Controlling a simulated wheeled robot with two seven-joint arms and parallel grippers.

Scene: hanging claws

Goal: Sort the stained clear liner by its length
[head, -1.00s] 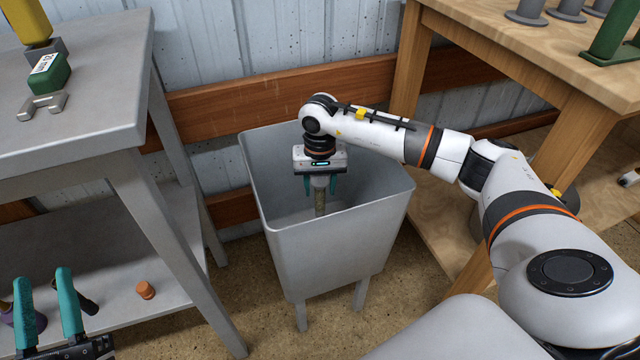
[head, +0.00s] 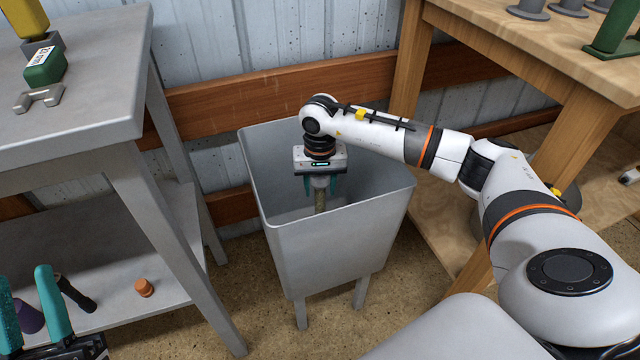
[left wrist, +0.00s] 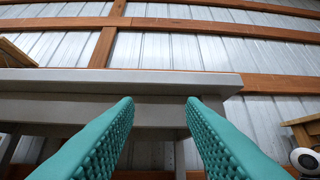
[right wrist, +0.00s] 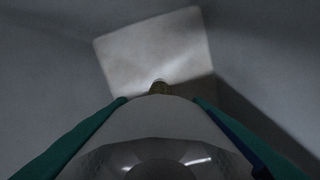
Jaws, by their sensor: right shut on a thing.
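My right gripper (head: 320,186) points down inside the mouth of a grey bin (head: 330,245). It is shut on the liner (head: 320,203), which hangs below the fingers with a stained, brownish-green lower part. In the right wrist view the liner (right wrist: 150,130) looks like a pale, see-through tube between the two teal fingers, with a small brownish tip (right wrist: 158,88) beyond it. The liner's full length is hard to judge. My left gripper (head: 27,290) is open and empty at the lower left; in the left wrist view its fingers (left wrist: 160,110) stand apart.
A grey metal table (head: 75,130) stands at the left, with a labelled green block (head: 45,68) on top and an orange stopper (head: 144,288) on its lower shelf. A wooden bench (head: 530,60) stands at the right. The bin's floor looks bare around the liner.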

